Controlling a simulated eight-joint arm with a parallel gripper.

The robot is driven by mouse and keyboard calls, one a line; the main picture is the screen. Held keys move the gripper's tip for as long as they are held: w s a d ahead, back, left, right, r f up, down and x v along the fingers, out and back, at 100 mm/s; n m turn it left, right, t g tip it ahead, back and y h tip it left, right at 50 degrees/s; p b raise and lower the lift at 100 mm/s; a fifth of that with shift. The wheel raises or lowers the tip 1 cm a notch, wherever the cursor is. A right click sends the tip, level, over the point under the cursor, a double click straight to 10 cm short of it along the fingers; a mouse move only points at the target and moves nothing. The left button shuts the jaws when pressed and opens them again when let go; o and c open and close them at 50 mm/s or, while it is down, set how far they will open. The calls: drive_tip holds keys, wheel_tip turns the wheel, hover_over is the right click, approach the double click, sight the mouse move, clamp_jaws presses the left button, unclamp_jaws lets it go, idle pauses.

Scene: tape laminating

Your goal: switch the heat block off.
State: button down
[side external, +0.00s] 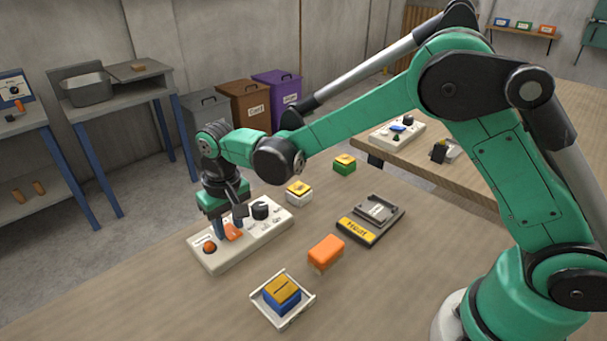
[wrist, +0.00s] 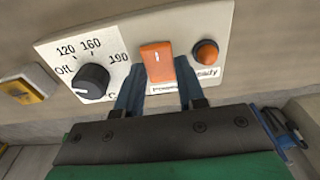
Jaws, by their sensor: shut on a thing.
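A white control panel (side external: 212,262) lies on the wooden table. It carries an orange rocker switch (side external: 233,231), a black dial (side external: 260,210) and an orange-red round lamp (side external: 209,247). In the wrist view the switch (wrist: 157,60) stands between the dial (wrist: 89,82) and the lamp (wrist: 206,52). The dial's scale reads Off, 120, 160, 190, and its white mark is on the side facing Off. My gripper (wrist: 160,85) points down at the panel, its blue fingers on either side of the switch, shut on it. The label under the switch is partly hidden.
Near the panel are a white-and-yellow block (side external: 299,191), an orange block (side external: 326,250), a black plate device with a yellow front (side external: 358,230), and a white tray (side external: 298,311) holding a blue-and-yellow block. A green-and-yellow block (side external: 345,164) lies farther back. The table's front left is clear.

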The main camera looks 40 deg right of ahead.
sight(230, 231)
drive_tip(key=shift+w+g, duration=0.1)
drive_tip(key=shift+g, duration=0.3)
drive_tip(key=c, duration=0.8)
unclamp_jaws()
drive_tip(key=shift+r, duration=2.85)
